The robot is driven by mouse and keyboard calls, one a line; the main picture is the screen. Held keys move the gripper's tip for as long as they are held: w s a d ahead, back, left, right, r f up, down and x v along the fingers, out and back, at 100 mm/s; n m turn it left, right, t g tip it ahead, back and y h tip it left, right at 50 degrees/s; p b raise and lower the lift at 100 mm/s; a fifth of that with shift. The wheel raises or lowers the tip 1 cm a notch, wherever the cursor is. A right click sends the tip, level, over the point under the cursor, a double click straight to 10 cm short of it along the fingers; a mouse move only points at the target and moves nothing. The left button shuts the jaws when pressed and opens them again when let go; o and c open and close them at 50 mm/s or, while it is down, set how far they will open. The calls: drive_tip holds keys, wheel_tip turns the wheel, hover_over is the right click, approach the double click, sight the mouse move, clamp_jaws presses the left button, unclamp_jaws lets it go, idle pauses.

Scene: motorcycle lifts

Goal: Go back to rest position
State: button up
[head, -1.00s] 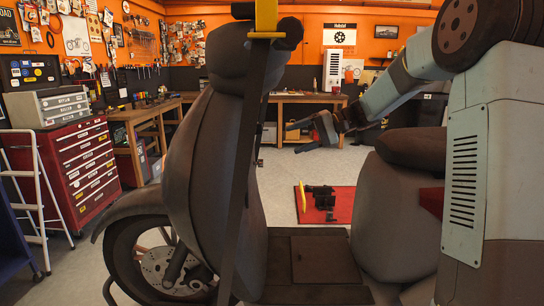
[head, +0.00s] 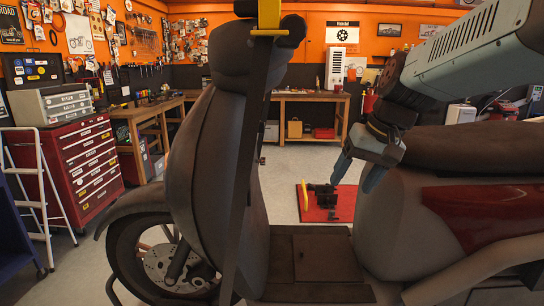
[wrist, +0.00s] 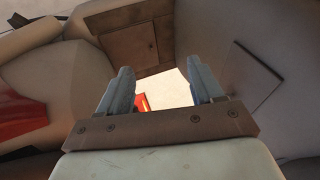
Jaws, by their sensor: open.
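My gripper (head: 356,176) hangs to the right of the middle in the head view, with its two grey-blue fingers pointing down. It is near the brown and dark-red scooter (head: 400,215), above or behind its seat section; the exact gap is hard to tell. The wrist view also shows my gripper (wrist: 157,75) with both fingers spread apart and nothing between them. The scooter's brown body (wrist: 60,70) surrounds the fingers in that view, and pale floor shows between them.
A red mat (head: 345,207) with black and yellow parts lies on the floor beyond the scooter. A red tool cabinet (head: 90,170) and a white ladder (head: 40,170) stand at left. Workbenches (head: 305,98) line the back wall. Pale floor lies open between.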

drive_tip(key=s+d+t+h, duration=0.1)
drive_tip(key=s+d, duration=0.1)
drive_tip(key=s, duration=0.1)
drive_tip(key=s+d+f+t+h, duration=0.1)
drive_tip(key=s+d, duration=0.1)
drive_tip(key=s, duration=0.1)
drive_tip(key=s+d+f+t+h, duration=0.1)
drive_tip(key=s+d, duration=0.1)
drive_tip(key=s, duration=0.1)
drive_tip(key=shift+s+d, duration=0.2)
drive_tip(key=shift+d, duration=0.15)
